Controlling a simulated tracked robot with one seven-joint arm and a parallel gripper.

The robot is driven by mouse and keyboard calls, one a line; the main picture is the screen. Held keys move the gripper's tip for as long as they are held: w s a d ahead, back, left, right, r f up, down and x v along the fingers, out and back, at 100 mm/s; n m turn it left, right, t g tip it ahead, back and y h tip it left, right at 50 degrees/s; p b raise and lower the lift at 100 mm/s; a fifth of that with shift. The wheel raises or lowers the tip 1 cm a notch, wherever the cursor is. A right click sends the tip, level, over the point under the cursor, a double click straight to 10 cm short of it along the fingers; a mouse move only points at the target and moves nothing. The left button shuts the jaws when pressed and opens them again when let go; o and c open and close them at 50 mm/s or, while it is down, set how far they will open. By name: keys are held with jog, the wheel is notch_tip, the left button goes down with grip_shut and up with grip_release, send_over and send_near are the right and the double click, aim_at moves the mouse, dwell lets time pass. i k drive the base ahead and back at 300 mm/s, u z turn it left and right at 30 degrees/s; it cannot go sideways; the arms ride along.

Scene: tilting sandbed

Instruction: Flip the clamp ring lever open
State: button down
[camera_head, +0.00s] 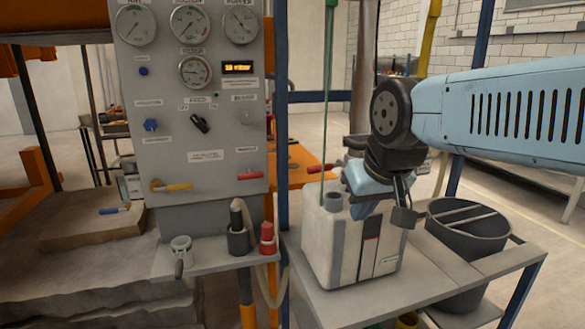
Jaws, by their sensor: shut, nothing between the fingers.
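My gripper (402,212) is at the right of centre and points down. It is shut and empty, in front of the upper right part of a white box-shaped container (330,250) on a grey cart. I cannot tell whether it touches the container. No clamp ring or ring lever can be clearly made out. A small pale cup-shaped fitting (181,250) with a short grey handle (179,269) sits on the shelf under the panel, far left of my gripper. I cannot tell if that handle is the lever. My gripper and wrist hide part of the container's top.
A grey gauge panel (190,100) has a yellow-handled valve (171,186) and a red-handled one (249,176). A red bottle (267,238) stands on the shelf (215,262). A dark bucket (466,238) is right of the container. A blue post (282,150) separates panel and cart.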

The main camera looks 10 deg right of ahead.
aim_at(326, 168)
jog(key=z, duration=0.35)
jog(key=k, duration=1.4)
jog(key=u, duration=1)
jog(key=i, duration=1)
jog(key=z, duration=0.1)
